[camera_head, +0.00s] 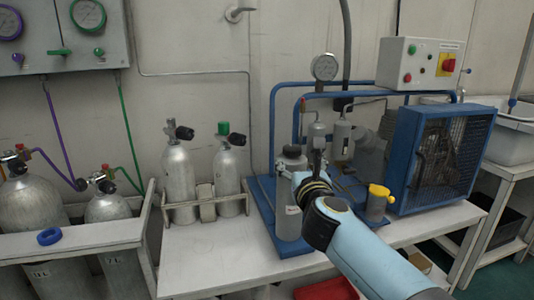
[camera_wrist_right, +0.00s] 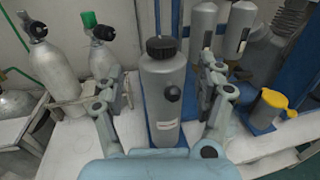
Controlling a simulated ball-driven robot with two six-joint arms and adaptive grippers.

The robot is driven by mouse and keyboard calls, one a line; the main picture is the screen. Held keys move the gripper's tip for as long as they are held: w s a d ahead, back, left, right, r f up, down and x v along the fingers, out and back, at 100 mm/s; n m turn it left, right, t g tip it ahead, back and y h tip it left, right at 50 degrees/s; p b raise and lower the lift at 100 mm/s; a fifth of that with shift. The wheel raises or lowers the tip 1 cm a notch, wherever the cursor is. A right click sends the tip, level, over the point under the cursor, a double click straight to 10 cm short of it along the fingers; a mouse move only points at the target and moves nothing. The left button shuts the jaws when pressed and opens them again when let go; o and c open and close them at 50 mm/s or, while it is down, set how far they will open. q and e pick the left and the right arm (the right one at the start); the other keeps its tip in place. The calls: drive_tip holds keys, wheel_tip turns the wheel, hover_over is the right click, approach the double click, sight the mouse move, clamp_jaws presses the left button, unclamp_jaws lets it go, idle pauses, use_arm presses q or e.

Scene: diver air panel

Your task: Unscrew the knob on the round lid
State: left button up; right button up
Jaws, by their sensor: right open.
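A grey canister (camera_head: 288,219) with a round black ribbed knob (camera_head: 291,151) on its top stands upright on the blue compressor base. In the right wrist view the canister (camera_wrist_right: 160,122) is in the middle, with its black top knob (camera_wrist_right: 161,47) and a smaller black side knob (camera_wrist_right: 173,94). My right gripper (camera_head: 315,150) is close to the canister in the head view. In the wrist view its open fingers (camera_wrist_right: 166,78) show on either side of the canister, with nothing held. Contact cannot be told. My left gripper is not in view.
A yellow-topped cup (camera_head: 378,200) stands right of the canister, before a blue caged fan (camera_head: 437,155). Two grey cylinders (camera_head: 178,175) stand in a rack at left. A pressure gauge (camera_head: 324,68) and blue pipes rise behind. The bench front (camera_head: 230,262) is clear.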

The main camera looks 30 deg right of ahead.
sight(294, 151)
drive_tip(key=x, duration=0.4)
drive_tip(key=shift+w+d+b, duration=0.1)
drive_tip(key=shift+b, duration=0.25)
drive_tip(key=b+x, duration=0.1)
drive_tip(key=x, duration=0.5)
drive_tip(key=shift+w+d+f, duration=0.1)
drive_tip(key=shift+c, duration=1.4)
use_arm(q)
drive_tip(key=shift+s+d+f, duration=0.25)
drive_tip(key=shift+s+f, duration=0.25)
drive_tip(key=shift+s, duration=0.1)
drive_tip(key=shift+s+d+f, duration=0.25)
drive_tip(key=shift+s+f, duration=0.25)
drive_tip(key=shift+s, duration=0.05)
use_arm(e)
drive_tip(key=c, duration=0.9)
